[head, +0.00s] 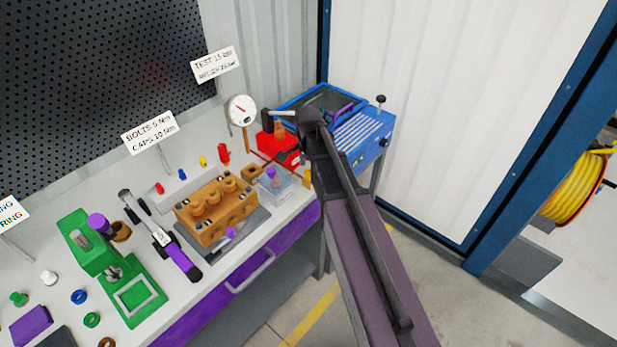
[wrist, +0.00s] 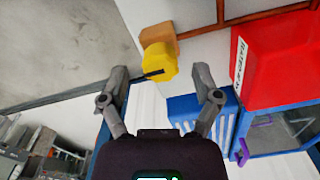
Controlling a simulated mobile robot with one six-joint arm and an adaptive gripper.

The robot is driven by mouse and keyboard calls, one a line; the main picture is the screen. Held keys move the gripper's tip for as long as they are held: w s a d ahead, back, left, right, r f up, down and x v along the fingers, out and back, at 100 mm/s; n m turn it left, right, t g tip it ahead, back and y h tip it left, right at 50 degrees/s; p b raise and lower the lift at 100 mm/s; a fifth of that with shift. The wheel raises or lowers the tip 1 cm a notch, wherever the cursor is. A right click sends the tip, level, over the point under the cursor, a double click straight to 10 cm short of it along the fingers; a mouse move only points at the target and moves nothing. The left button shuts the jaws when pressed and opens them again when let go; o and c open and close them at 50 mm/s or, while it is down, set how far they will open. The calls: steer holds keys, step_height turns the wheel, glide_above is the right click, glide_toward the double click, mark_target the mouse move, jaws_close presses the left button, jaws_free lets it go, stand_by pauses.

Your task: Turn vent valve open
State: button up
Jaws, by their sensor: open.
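The vent valve appears to be the yellow round body (wrist: 158,62) with a short black lever (wrist: 150,76) in the wrist view. It sits on an orange-brown block (wrist: 157,34) joined to a red-brown pipe. My gripper (wrist: 161,76) is open, its two fingers on either side of the valve in the picture. The lever lies between the fingertips, and I see no contact. In the head view a small patch of yellow (head: 306,173) shows beside my arm. My arm hides most of the valve and the gripper there.
A red pump box (wrist: 275,55) stands close to the right finger in the wrist view; it also shows in the head view (head: 278,148). A blue cart (head: 372,140) stands beyond the bench end. A gauge (head: 240,110), clear container (head: 276,184) and orange-brown pump block (head: 215,212) stand left.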

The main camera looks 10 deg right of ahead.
steer(key=shift+f+b, duration=0.7)
steer(key=shift+f, duration=0.3)
jaws_close()
